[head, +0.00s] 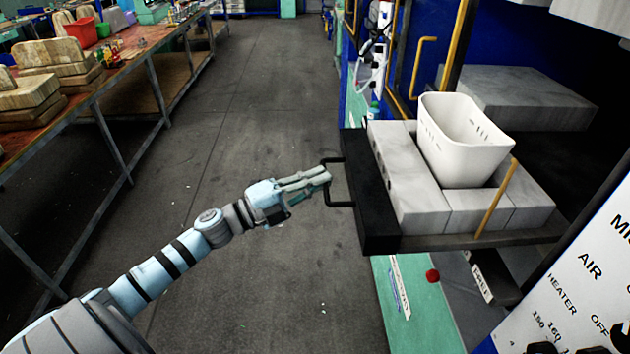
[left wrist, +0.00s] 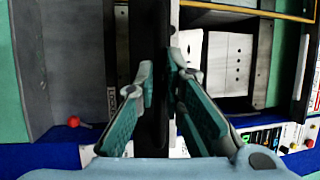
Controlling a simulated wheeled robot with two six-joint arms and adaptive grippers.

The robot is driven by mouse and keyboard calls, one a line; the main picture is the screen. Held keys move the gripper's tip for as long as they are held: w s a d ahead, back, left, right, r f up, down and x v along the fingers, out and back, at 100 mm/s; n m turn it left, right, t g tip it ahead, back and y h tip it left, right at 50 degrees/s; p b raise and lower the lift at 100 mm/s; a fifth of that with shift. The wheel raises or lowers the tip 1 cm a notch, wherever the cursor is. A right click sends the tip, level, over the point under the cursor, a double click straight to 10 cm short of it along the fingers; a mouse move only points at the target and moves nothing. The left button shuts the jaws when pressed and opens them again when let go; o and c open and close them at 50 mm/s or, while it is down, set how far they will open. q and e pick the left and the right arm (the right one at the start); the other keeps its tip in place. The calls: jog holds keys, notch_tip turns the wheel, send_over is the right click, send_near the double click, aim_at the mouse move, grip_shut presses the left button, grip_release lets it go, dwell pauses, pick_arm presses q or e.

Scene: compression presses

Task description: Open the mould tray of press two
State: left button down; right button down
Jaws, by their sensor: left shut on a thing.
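The mould tray, with its black front plate (head: 375,215), sticks out of the blue press at the right of the head view. It carries pale grey mould blocks (head: 405,185) and a white open-topped tub (head: 462,150). A black loop handle (head: 333,203) is fixed to the front plate. My left gripper (head: 327,175) is at the handle's bar, shut on it. In the left wrist view its fingers (left wrist: 160,82) lie on either side of a dark upright bar. The far side of the tray is hidden inside the press. My right gripper is not in view.
A control panel (head: 590,285) with lettering stands at the lower right. Yellow rails (head: 421,65) rise beside the press opening. A long workbench (head: 125,60) with wooden blocks and bins runs along the left. The grey floor (head: 260,110) between is clear.

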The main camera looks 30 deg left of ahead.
pick_arm(q)
jog(key=shift+w+d+r, duration=0.2)
jog(key=shift+w+r, duration=0.1)
jog(key=shift+r, duration=0.1)
jog(key=c, duration=1.7)
grip_release()
jog(key=shift+f, duration=0.15)
jog(key=shift+v, duration=6)
